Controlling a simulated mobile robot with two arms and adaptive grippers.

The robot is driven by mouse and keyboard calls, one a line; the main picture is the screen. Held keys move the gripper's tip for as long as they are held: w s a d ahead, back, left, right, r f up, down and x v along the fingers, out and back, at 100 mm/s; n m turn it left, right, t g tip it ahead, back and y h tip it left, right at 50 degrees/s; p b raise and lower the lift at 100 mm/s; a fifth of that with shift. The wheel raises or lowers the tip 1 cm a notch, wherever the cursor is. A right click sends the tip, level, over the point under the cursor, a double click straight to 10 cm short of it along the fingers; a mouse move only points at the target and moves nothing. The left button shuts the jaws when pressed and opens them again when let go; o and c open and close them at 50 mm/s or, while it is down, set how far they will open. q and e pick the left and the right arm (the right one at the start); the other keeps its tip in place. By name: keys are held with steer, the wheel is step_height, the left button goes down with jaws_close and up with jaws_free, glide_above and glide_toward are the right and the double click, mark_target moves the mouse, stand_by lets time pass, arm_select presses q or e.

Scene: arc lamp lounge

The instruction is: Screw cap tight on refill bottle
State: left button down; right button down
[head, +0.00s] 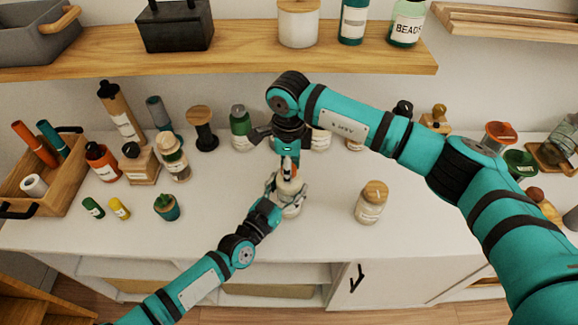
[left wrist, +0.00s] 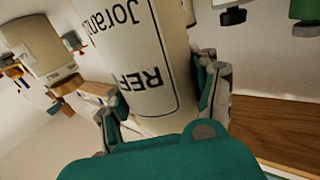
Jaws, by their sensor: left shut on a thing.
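The white refill bottle (head: 288,208) stands near the middle of the white counter, and in the left wrist view its printed label (left wrist: 150,75) reads "REF". My left gripper (head: 287,190) comes in from the front left and is shut around the bottle, with a finger on each side in the left wrist view. My right gripper (head: 288,160) points down directly above the bottle. Something small with orange and white shows between it and the bottle. I cannot tell the cap apart there, nor whether the right fingers are shut on it.
A jar with a wooden lid (head: 370,203) stands right of the bottle. Several bottles line the back below a wooden shelf (head: 240,55). A wooden tray (head: 62,195) is far left.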

steer(key=m, duration=0.6)
steer(key=c, duration=0.8)
jaws_free()
steer(key=shift+c, duration=0.2)
steer(key=shift+r, duration=0.1)
arm_select(q)
steer(key=shift+c, duration=1)
jaws_free()
arm_select(e)
step_height(320, 180, up, 12)
